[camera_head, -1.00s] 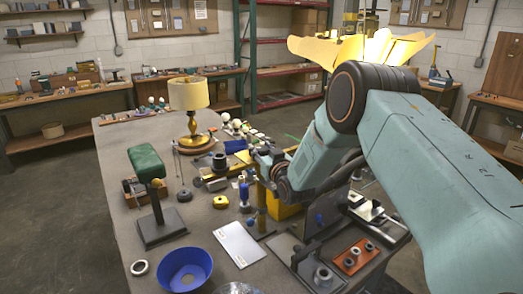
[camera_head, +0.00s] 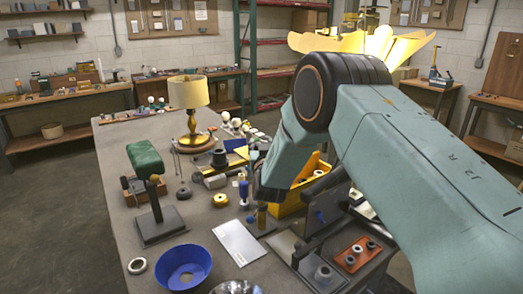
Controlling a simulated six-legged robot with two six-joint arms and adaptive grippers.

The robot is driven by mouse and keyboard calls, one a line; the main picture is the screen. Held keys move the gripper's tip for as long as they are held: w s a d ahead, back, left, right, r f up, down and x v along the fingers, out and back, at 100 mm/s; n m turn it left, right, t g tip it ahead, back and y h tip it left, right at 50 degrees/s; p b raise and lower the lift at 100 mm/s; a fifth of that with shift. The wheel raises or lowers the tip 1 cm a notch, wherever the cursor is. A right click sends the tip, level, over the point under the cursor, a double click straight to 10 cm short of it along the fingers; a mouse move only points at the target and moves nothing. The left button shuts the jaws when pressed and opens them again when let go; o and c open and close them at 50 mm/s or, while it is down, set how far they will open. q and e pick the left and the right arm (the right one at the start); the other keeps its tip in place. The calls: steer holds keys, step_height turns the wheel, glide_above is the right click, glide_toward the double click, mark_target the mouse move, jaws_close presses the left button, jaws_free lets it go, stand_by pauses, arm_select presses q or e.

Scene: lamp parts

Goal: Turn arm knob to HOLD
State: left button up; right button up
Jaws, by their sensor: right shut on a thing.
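My right arm comes in from the right and bends down to the bench. My right gripper (camera_head: 266,196) is at its lower end, mostly hidden behind my own wrist. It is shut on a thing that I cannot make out. A short yellow post (camera_head: 262,216) on a dark base stands just below it. A dark upright panel (camera_head: 322,212) with a small blue part stands to the right of the gripper. I cannot tell for sure which part is the arm knob, and no HOLD mark is readable. My left gripper is not in view.
A green-topped stand (camera_head: 146,160), a blue bowl (camera_head: 183,267) and a pale plate (camera_head: 240,241) are to the left. A yellow bin (camera_head: 290,203) and an orange tray (camera_head: 357,254) are at the right.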

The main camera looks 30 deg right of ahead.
steer(key=m+g+h+b, duration=0.1)
steer(key=h, duration=0.1)
steer(key=m+g+h+b, duration=0.1)
steer(key=m+h, duration=0.1)
steer(key=shift+a+m+g+h, duration=0.1)
steer(key=shift+m+g+h, duration=0.2)
steer(key=shift+g+h, duration=0.1)
steer(key=shift+m+g+h+b, duration=0.4)
steer(key=shift+m+g+h, duration=0.5)
steer(key=shift+g+h, duration=0.1)
steer(key=shift+r, duration=0.1)
steer(key=o, duration=1.2)
steer(key=shift+s+r, duration=0.1)
steer(key=shift+s, duration=0.05)
